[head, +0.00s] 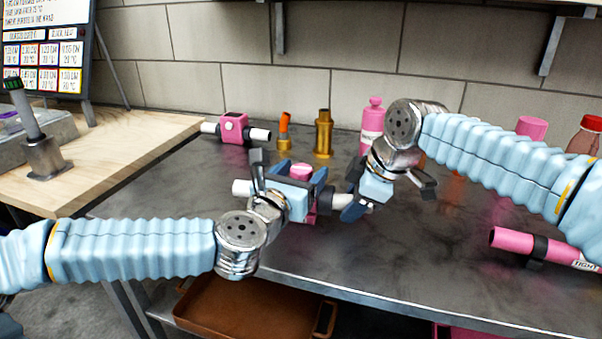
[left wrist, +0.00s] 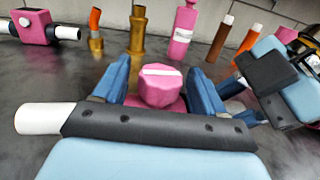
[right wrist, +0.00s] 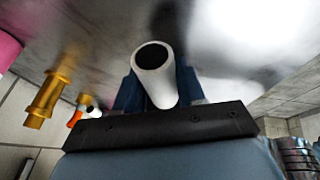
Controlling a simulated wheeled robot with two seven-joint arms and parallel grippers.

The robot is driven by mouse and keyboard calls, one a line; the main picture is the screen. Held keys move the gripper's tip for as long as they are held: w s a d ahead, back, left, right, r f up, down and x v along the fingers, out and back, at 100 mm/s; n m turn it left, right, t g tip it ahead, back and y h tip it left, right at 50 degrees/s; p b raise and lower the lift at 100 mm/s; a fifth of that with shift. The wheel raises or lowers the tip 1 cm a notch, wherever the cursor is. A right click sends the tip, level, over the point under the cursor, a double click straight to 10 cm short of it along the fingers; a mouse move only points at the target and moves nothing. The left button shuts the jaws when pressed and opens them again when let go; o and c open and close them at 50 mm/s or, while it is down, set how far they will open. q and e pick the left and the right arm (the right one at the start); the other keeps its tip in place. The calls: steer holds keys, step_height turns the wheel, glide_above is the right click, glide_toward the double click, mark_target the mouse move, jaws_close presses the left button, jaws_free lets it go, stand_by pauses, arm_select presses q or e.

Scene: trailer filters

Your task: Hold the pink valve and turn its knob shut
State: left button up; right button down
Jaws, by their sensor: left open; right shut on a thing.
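A pink valve with white pipe ends is held above the table in front of me. Its pink knob (head: 301,172) has a white stripe, which runs crosswise in the left wrist view (left wrist: 160,85). My left gripper (head: 290,178) is open, with one blue finger on each side of the knob and gaps visible. My right gripper (head: 342,200) is shut on the valve's right pipe end; that white pipe (right wrist: 155,75) lies between its fingers in the right wrist view. The left white pipe end (left wrist: 38,118) sticks out free. The valve body is mostly hidden by the grippers.
A second pink valve (head: 233,128) lies behind on the dark table (head: 190,190). Brass fittings (head: 324,135), a pink bottle (head: 372,120) and a pink tube (head: 515,242) stand or lie around. A brown tray (head: 245,312) sits below the table. The front left tabletop is clear.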

arm_select(q)
steer(key=c, duration=1)
steer(key=shift+o, duration=0.2)
steer(key=shift+h, duration=0.4)
steer(key=shift+m+g+h, duration=0.8)
steer(key=shift+m+h, duration=0.3)
steer(key=shift+m+g+h, duration=1.8)
steer(key=shift+g+h, duration=0.2)
